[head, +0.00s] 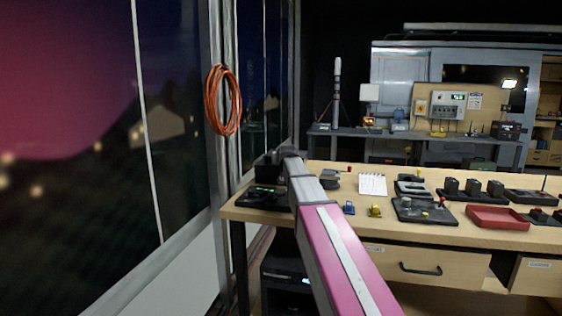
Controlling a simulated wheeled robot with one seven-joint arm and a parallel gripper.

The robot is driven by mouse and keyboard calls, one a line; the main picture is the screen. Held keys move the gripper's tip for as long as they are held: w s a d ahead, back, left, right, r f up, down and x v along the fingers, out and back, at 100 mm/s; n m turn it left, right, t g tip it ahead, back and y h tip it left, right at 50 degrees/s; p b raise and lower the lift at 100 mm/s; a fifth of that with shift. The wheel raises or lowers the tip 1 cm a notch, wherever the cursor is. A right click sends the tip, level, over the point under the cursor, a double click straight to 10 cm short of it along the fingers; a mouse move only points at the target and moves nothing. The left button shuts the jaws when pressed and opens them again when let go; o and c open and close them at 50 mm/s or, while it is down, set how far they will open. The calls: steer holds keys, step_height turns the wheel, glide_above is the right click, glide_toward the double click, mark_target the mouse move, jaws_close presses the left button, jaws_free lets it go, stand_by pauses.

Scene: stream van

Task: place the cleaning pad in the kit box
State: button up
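My pink and grey arm reaches from the lower right to the back left corner of the wooden workbench (450,236). The far end of my arm (290,153) is small and dark there, and my gripper's fingers cannot be made out. I cannot tell whether they hold anything. An open, shallow red tray (497,217) stands at the right on the bench; I cannot tell whether it is the kit box. I cannot pick out the cleaning pad for sure. A small blue item (349,208) and a small yellow item (376,210) lie near the front edge.
A black device (263,197) sits at the bench's left end. A notepad (372,184), a dark control panel (424,210) and several black blocks crowd the bench. An orange cable coil (222,100) hangs by the window at left. A grey table (430,136) stands behind.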

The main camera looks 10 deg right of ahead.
steer(key=shift+s+f, duration=0.1)
steer(key=shift+f, duration=0.45)
steer(key=o, duration=0.9)
steer(key=shift+f, duration=0.1)
steer(key=shift+r, duration=0.2)
steer(key=r+v, duration=0.1)
steer(key=v, duration=1.1)
steer(key=shift+r, duration=0.1)
